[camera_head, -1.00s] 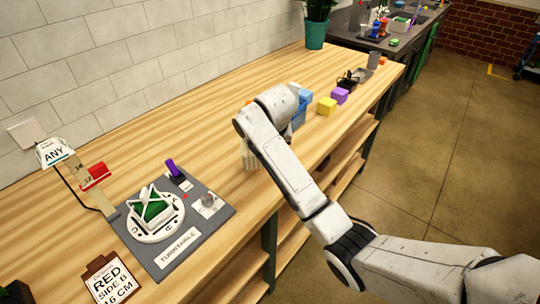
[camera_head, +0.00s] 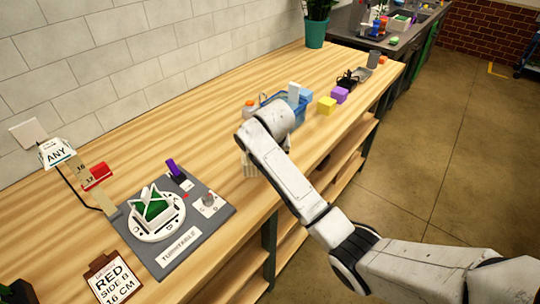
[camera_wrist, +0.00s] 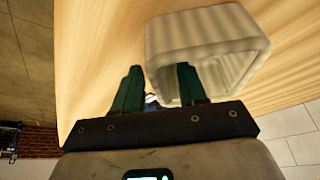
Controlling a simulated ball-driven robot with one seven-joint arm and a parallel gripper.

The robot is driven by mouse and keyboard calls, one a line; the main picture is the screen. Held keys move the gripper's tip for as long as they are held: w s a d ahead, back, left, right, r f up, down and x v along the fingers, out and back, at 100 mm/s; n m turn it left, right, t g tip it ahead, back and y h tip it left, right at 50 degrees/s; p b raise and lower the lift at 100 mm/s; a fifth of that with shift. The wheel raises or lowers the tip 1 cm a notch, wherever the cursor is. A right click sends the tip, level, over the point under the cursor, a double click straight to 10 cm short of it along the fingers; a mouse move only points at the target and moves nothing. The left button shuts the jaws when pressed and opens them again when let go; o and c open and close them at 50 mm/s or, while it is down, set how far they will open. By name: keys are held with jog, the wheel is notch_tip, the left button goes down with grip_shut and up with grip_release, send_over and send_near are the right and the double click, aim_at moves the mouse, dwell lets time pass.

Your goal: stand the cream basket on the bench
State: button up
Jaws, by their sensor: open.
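The cream basket (camera_wrist: 197,32), ribbed and box-shaped, is close in front of my gripper (camera_wrist: 158,68) in the wrist view, with its opening turned partly toward the camera. My gripper is open. One finger overlaps the opening and the other is outside beside the wall; whether they touch it, I cannot tell. In the head view a small cream ribbed part of the basket (camera_head: 250,167) shows below my wrist, above the bench (camera_head: 225,110). My arm hides the rest and the fingers there. I cannot tell whether the basket rests on the wood.
A grey turntable board (camera_head: 165,262) with a white and green house-shaped piece (camera_head: 155,208) lies at the front left. Bare wood lies along the wall.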

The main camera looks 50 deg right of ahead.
jog(key=v, duration=1.2)
